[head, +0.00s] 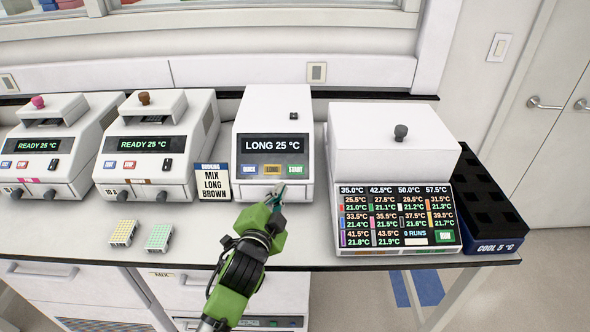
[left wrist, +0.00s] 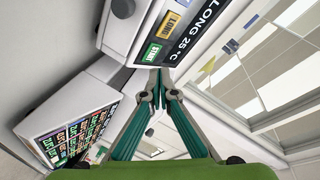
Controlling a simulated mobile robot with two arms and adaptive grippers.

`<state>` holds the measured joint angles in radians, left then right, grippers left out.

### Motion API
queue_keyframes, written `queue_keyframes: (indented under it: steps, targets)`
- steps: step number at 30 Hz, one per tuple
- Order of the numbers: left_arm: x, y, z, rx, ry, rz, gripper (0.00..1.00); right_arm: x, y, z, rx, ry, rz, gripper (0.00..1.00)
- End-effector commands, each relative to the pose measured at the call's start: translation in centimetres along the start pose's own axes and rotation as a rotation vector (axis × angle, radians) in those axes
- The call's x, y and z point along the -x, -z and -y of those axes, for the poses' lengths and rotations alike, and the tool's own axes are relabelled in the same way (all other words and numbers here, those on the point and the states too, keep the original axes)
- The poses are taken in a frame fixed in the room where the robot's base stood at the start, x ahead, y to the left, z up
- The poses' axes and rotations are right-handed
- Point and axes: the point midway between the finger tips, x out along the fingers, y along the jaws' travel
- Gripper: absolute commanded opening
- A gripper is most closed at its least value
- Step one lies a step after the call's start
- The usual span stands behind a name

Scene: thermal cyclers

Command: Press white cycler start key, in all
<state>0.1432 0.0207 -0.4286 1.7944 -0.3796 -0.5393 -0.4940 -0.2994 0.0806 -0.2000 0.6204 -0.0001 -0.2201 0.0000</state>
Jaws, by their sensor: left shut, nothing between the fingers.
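The white cycler (head: 273,115) stands in the middle of the bench, its display reading LONG 25 °C. Below the display are a blue key (head: 249,169), a yellow LONG key (head: 272,169) and a green START key (head: 295,170). My left gripper (head: 279,192) is shut and empty, in front of the cycler's lower front, just below and left of the START key in the head view. In the left wrist view the closed fingertips (left wrist: 159,76) point at the green START key (left wrist: 152,53), close to it; I cannot tell whether they touch. My right gripper is not in view.
Two cyclers reading READY 25 °C (head: 145,145) stand at left. A sign reading MIX LONG BROWN (head: 213,182) leans beside the white cycler. Two small well plates (head: 123,232) lie in front. A larger multi-display unit (head: 394,145) and a black COOL 5 °C block (head: 488,200) stand at right.

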Motion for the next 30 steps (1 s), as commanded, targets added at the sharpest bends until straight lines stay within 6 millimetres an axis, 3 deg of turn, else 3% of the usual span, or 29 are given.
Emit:
queue_keyframes:
  steps: [3, 9, 22, 30]
  targets:
    - [-1.5, 3.3, 1.4, -0.09, 0.049, -0.085, 0.0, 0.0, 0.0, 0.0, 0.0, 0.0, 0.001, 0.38]
    - [-2.4, 5.8, 2.3, -0.164, 0.088, -0.15, 0.0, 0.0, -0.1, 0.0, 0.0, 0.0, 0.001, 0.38]
    - [-2.6, 5.8, 2.2, -0.169, 0.091, -0.155, 0.0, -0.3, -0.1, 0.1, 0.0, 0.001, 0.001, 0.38]
    - [-4.9, 4.2, 0.8, -0.169, 0.091, -0.154, 0.0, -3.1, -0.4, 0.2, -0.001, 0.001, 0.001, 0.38]
